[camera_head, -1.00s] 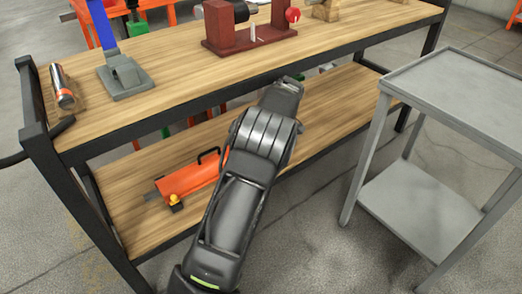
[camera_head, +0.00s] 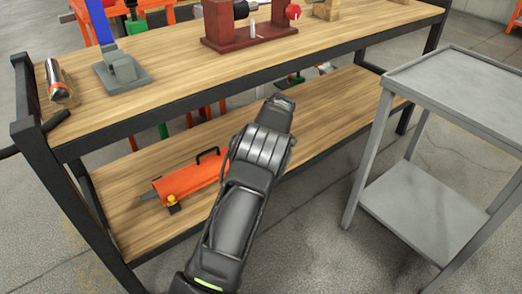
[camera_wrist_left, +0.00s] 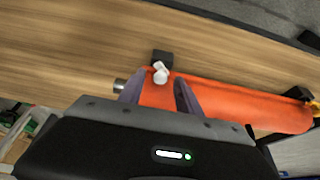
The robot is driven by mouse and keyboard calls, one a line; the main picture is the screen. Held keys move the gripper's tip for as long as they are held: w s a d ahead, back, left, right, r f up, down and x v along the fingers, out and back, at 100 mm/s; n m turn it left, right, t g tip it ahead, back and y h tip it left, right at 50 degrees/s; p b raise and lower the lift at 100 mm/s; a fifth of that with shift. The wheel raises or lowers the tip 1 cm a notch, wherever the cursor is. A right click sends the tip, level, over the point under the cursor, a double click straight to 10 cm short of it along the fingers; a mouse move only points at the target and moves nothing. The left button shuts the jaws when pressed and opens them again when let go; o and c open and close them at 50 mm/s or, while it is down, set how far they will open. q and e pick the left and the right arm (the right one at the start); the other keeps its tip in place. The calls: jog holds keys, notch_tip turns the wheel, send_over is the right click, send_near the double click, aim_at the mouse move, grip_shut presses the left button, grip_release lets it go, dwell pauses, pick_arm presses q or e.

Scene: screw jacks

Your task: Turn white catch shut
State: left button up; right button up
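The white catch (camera_wrist_left: 160,72) is a small white piece beside a dark block (camera_wrist_left: 162,58), at the edge of an orange cylindrical body (camera_wrist_left: 235,100). In the head view, the orange tool (camera_head: 190,182) lies on the lower wooden shelf, its right part behind my arm; the catch is not visible there. My left gripper (camera_wrist_left: 158,90) is open, its two fingers apart over the orange body. The catch shows between and just beyond the fingertips; I cannot tell whether they touch it. In the head view the fingertips are hidden. My right gripper is not in view.
The bench's upper top (camera_head: 180,75) overhangs the shelf. It bears a dark red jack (camera_head: 250,35), a grey-and-blue jack (camera_head: 122,72) and a silver-and-red cylinder (camera_head: 58,80). A grey cart (camera_head: 455,85) stands at the right. The lower shelf's right part (camera_head: 335,100) has free room.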

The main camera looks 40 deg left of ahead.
pick_arm(q)
grip_shut()
jog(key=shift+s+r+m+p, duration=0.1)
jog(key=shift+m+p, duration=0.25)
jog(key=shift+m, duration=0.05)
dwell(0.4)
jog(key=shift+m+t+p, duration=0.35)
jog(key=shift+m+t, duration=0.05)
jog(key=shift+m, duration=0.2)
jog(key=shift+s+a+m+t+h+p, duration=0.15)
jog(key=shift+m+t+h+p, duration=0.35)
jog(key=shift+m, duration=0.6)
jog(key=shift+a+m+p, duration=0.1)
jog(key=shift+m+p, duration=0.45)
jog(key=shift+m, duration=0.65)
jog(key=shift+m+t+h, duration=0.5)
jog(key=shift+m, duration=0.7)
jog(key=shift+o, duration=0.3)
grip_release()
